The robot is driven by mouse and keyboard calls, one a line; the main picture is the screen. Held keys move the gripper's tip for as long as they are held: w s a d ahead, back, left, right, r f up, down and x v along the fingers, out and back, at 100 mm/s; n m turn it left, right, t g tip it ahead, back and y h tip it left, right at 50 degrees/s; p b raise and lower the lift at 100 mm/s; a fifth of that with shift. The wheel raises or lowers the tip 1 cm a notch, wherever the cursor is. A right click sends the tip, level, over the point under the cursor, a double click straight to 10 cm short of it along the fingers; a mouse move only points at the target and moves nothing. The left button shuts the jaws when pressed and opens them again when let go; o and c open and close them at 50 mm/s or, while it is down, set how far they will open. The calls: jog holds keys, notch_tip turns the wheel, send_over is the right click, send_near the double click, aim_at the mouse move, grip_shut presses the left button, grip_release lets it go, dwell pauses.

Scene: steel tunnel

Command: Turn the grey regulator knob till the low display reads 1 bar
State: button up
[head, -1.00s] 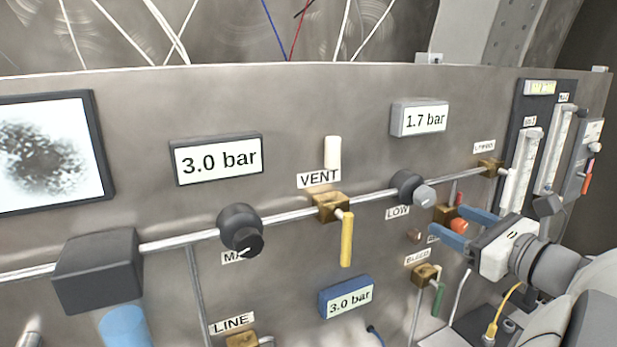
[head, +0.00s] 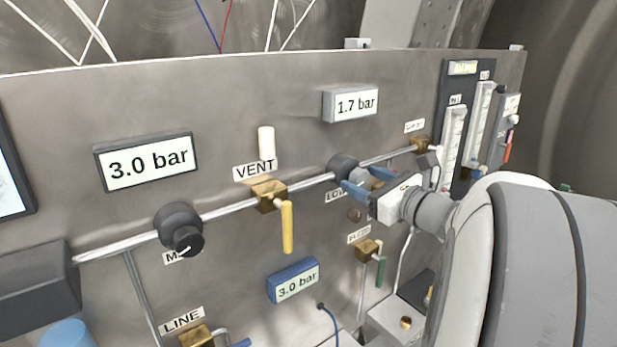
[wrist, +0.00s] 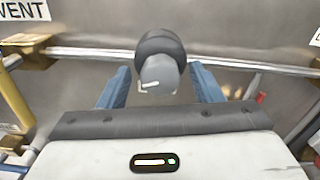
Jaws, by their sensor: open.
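The low regulator has a dark round body (head: 342,168) on the steel pipe. Its grey knob (wrist: 159,73) with a white pointer mark faces the wrist camera. The low display (head: 356,104) above it reads 1.7 bar. My gripper (head: 366,188) is open in front of the regulator. In the wrist view its blue fingers (wrist: 160,88) stand on the left and right of the grey knob, with gaps on both sides. In the head view the fingers and wrist partly hide the knob.
A black-knobbed regulator (head: 181,230) sits left, under a 3.0 bar display (head: 147,160). The yellow vent lever (head: 287,226) and green bleed lever (head: 380,271) hang near my gripper. A blue-framed display (head: 293,281) reads 3.0 bar. Flow meters (head: 453,145) stand to the right.

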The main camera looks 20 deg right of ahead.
jog(key=shift+c, duration=0.5)
jog(key=c, duration=0.9)
jog(key=shift+f+b, duration=0.1)
jog(key=shift+b, duration=0.35)
jog(key=shift+f+n+b, duration=0.15)
jog(key=shift+n+b, duration=0.35)
jog(key=shift+b, duration=0.5)
jog(key=n+b, duration=0.3)
jog(key=b, duration=0.3)
jog(key=shift+f, duration=0.2)
jog(key=n+b, duration=0.4)
jog(key=b, duration=0.3)
jog(key=shift+r+n+b, duration=0.15)
jog(key=shift+n+b, duration=0.15)
jog(key=shift+b, duration=0.05)
jog(key=shift+r+n+b, duration=0.15)
jog(key=shift+n+b, duration=0.35)
jog(key=shift+b, duration=0.25)
jog(key=shift+r, duration=0.15)
